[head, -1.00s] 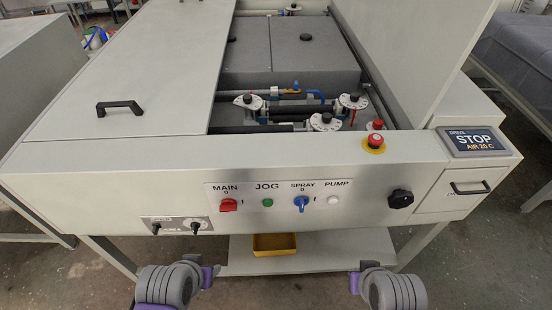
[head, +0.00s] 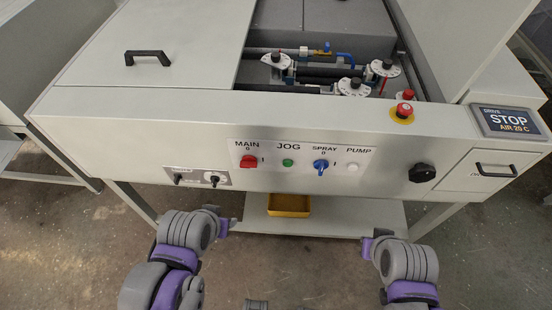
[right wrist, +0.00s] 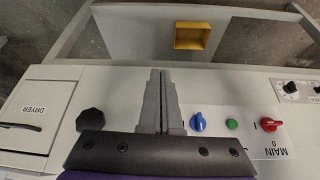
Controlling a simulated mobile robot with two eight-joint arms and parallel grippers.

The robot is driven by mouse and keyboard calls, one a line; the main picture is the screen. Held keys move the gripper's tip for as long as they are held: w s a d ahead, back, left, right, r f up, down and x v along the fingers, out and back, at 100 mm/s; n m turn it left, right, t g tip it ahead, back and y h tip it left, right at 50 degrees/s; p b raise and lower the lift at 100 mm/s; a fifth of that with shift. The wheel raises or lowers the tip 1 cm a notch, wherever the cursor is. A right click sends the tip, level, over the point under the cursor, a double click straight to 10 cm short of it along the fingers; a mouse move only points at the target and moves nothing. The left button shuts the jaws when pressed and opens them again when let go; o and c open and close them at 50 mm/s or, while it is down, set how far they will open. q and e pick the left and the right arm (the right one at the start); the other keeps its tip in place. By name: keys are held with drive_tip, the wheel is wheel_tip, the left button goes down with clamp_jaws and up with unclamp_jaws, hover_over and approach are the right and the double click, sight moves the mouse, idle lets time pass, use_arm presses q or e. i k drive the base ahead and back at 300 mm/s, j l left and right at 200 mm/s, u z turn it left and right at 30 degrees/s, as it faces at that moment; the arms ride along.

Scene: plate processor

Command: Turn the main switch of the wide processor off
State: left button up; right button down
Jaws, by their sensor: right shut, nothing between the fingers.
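The red main switch (head: 249,161) is on the left part of the processor's front panel, under the label MAIN, with 0 above it and I to its right. Its handle looks roughly level, towards the I. It also shows in the right wrist view (right wrist: 271,125), where the panel is upside down. My left gripper (head: 222,222) is below and in front of the panel, apart from the switch; its jaws are too small to read. My right gripper (head: 370,244) is lower right of the switch, apart from it. In the right wrist view its fingers (right wrist: 161,74) are shut and empty.
The panel also carries a green jog button (head: 288,162), a blue spray switch (head: 321,165), a white pump button (head: 352,167) and a black knob (head: 422,173). A red emergency stop (head: 404,110) is on top. A yellow bin (head: 289,204) sits on the low shelf.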

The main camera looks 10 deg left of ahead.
sight(247, 161)
drive_tip(key=k+j, duration=0.15)
drive_tip(key=j, duration=0.2)
drive_tip(key=k+j, duration=0.2)
drive_tip(key=j, duration=0.2)
drive_tip(key=k+j, duration=0.15)
drive_tip(key=j, duration=0.2)
drive_tip(key=k+j+u, duration=0.1)
drive_tip(key=j, duration=0.3)
drive_tip(key=k, duration=0.05)
